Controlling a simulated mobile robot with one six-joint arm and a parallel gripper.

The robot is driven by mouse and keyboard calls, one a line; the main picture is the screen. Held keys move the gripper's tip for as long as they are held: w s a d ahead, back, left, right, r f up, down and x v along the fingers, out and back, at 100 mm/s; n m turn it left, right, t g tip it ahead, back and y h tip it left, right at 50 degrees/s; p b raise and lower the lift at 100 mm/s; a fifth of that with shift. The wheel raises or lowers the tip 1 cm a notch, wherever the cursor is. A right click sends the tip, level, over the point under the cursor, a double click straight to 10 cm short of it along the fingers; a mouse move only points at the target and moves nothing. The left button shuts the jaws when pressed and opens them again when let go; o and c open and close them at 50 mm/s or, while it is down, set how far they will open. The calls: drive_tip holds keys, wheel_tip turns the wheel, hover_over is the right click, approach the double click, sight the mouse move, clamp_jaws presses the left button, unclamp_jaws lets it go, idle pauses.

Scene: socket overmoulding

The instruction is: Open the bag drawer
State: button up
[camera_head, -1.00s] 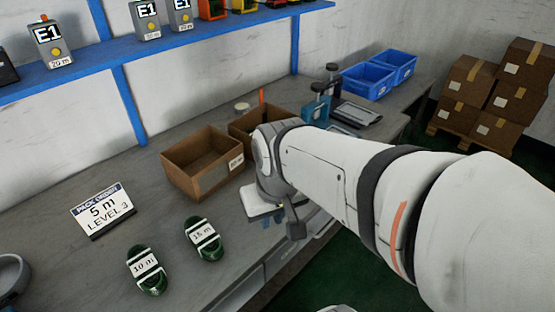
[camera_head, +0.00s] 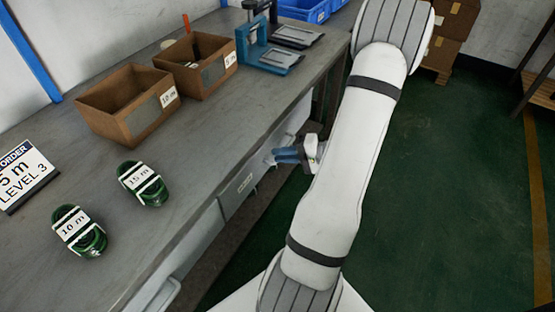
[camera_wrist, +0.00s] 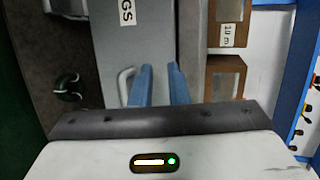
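The bag drawer (camera_head: 240,189) is a grey front under the bench edge in the head view; it looks shut. In the wrist view its grey front (camera_wrist: 145,35) carries a label ending in "GS", and a pale bar handle (camera_wrist: 124,84) shows beside my left finger. My gripper (camera_head: 287,155) is out in front of the bench side, to the right of the drawer label. In the wrist view my gripper (camera_wrist: 160,68) has its two blue fingers apart with nothing seen between them. The handle is not between the fingers, and I cannot tell whether a finger touches it.
Two brown cardboard boxes (camera_head: 150,113) (camera_head: 228,67), a blue fixture (camera_head: 268,58) and two green cable coils (camera_head: 80,234) (camera_head: 141,184) are on the bench. An order sign (camera_head: 22,175) stands at left. Green floor (camera_head: 440,190) is clear to the right of my arm.

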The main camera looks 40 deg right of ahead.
drive_tip(key=s+d+f+m+t+h+b, duration=0.1)
drive_tip(key=s+d+f+m+t+h, duration=0.15)
drive_tip(key=d+f, duration=0.3)
drive_tip(key=shift+t+h, duration=0.25)
drive_tip(key=shift+h, duration=0.1)
drive_tip(key=x, duration=0.5)
drive_tip(key=d+x, duration=0.1)
drive_tip(key=x, duration=0.2)
drive_tip(key=shift+w+r, duration=0.2)
drive_tip(key=shift+c, duration=0.4)
clamp_jaws()
